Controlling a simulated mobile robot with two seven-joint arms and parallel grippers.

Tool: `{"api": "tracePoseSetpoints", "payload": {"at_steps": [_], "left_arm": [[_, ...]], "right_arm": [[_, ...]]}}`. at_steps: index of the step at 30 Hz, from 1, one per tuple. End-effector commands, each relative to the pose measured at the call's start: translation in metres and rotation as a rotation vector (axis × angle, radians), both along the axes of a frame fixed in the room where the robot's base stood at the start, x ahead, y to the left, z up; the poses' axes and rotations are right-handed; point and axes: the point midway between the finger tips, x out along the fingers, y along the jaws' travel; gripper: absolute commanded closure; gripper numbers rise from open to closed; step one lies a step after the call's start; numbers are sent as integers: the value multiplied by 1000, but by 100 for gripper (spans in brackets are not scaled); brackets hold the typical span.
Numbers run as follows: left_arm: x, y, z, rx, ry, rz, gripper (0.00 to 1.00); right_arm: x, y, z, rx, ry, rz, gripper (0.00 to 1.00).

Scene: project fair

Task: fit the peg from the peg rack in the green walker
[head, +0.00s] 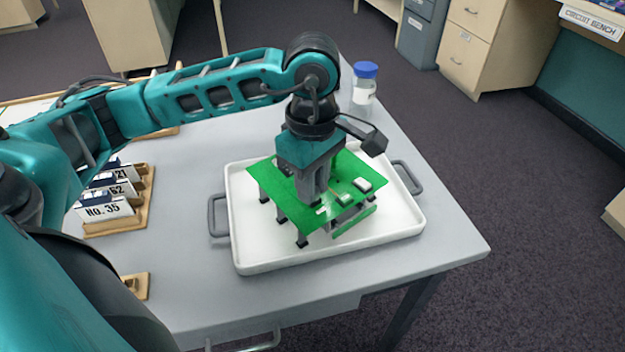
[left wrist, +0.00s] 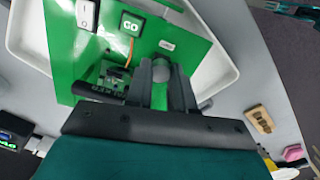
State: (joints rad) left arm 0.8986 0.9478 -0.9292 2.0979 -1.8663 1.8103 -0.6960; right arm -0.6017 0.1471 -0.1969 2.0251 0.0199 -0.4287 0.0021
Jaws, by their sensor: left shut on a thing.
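The green walker (head: 285,198) is a green board on short legs with dark feet, standing in a white tray (head: 242,262). My left gripper (head: 312,200) points straight down over the middle of the board. In the left wrist view its fingers (left wrist: 165,75) are closed around a grey round-ended peg (left wrist: 160,70). The fingers hide most of the peg and whatever is under it, so I cannot tell whether it sits in a hole. My right gripper is not in view.
Wooden holders with numbered cards (head: 108,208) stand at the table's left. A wooden block with dark holes (left wrist: 260,118) lies beside the tray. A blue-capped jar (head: 364,85) stands behind. The grey table's right front corner (head: 460,245) is clear.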

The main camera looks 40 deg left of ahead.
Motion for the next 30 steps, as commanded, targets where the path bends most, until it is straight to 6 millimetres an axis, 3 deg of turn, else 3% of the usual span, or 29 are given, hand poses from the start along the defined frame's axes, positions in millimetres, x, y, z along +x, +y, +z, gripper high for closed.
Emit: {"api": "tracePoseSetpoints", "payload": {"at_steps": [1,2,10,20,30], "left_arm": [[0,0,0,0,0,0,100],[0,0,0,0,0,0,74],[0,0,0,0,0,0,49],[0,0,2,0,0,0,48],[0,0,18,0,-2,0,48]], "right_arm": [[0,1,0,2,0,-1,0],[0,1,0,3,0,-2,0],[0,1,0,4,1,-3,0],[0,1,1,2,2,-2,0],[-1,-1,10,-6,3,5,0]]}}
